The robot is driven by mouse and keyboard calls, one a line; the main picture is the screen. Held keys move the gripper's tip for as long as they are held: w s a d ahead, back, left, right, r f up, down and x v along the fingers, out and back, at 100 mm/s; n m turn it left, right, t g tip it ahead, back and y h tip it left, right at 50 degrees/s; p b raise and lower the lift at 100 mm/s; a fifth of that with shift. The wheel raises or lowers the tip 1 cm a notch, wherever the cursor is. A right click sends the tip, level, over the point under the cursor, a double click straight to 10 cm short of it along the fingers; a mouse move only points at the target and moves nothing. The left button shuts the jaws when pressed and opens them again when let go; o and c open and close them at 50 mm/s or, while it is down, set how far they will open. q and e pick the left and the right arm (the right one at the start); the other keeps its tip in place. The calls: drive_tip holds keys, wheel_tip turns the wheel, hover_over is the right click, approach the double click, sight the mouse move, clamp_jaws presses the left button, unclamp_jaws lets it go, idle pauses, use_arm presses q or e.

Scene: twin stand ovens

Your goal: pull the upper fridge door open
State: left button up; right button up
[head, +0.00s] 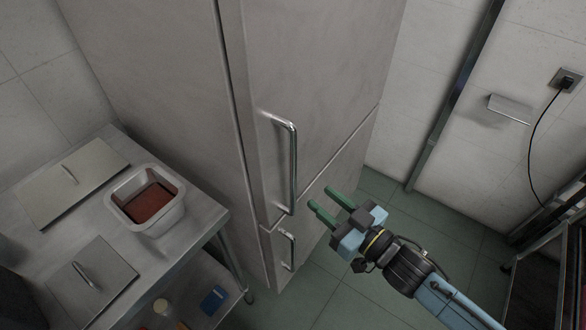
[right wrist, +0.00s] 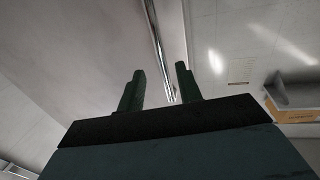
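The upper fridge door (head: 310,90) is a light grey panel and looks shut, flush above the lower door (head: 318,205). Its long vertical metal handle (head: 293,165) stands at the door's left side. A shorter handle (head: 288,250) is on the lower door. My right gripper (head: 322,202) is open and empty, its green fingers pointing left, just right of the upper handle's lower end and apart from it in the head view. In the right wrist view the open fingers (right wrist: 158,92) show with the handle bar (right wrist: 161,50) rising beyond the gap between them. My left gripper is out of view.
A metal counter (head: 190,215) with a tray of dark red contents (head: 150,200) and lids stands left of the fridge. A wall post (head: 452,100) and a dark rack (head: 545,275) are at the right. Green floor (head: 355,295) is clear before the fridge.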

sight(295, 176)
drive_tip(key=x, duration=1)
drive_tip(key=shift+w+a, duration=0.15)
drive_tip(key=shift+w, duration=0.1)
clamp_jaws()
